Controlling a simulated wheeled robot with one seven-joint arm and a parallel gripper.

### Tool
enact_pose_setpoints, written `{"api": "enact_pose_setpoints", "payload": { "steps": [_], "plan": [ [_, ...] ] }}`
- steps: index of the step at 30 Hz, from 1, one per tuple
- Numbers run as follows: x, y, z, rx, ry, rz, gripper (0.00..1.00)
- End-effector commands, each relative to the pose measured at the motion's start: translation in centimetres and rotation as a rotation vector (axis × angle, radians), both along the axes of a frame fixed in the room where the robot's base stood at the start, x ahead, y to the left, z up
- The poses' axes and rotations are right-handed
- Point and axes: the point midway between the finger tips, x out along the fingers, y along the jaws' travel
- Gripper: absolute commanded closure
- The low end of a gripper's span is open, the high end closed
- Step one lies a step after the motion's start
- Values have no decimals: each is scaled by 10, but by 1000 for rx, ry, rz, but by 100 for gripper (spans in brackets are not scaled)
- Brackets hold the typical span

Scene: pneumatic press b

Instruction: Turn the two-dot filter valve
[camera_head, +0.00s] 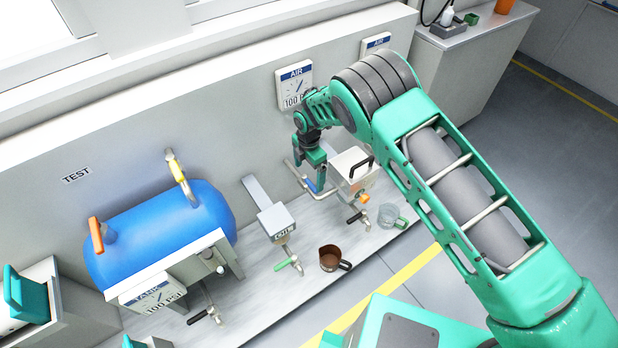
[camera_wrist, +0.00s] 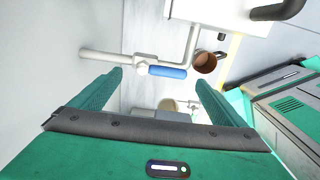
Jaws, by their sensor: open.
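A valve with a blue lever handle (camera_head: 311,185) sits on a thin pipe against the wall, left of a box with a black handle (camera_head: 353,163). In the wrist view the blue handle (camera_wrist: 168,72) lies lengthwise along the white pipe. No dot marks can be made out on it, so I cannot tell whether it is the two-dot valve. My gripper (camera_head: 309,170) is open and points down over this pipe. In the wrist view my gripper (camera_wrist: 159,80) has the blue handle in line with the gap between its fingers, with no clear contact.
A brown cup (camera_head: 330,260) and a clear mug (camera_head: 391,216) stand on the bench. A small tap with a green handle (camera_head: 289,263) is left of the cup. A blue tank (camera_head: 160,235) with yellow and orange handles fills the left. Gauges hang on the wall above.

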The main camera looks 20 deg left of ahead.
Motion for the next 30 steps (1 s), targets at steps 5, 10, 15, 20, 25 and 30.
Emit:
{"api": "enact_pose_setpoints", "payload": {
  "steps": [5,10,15,20,25,30],
  "plan": [
    [1,1,35,2,-1,1,5],
    [2,1,57,2,-1,1,5],
    [2,0,66,2,0,1,5],
    [2,0,67,1,-1,1,5],
    [2,0,67,1,-1,1,5],
    [2,0,67,2,-1,0,5]
  ]
}}
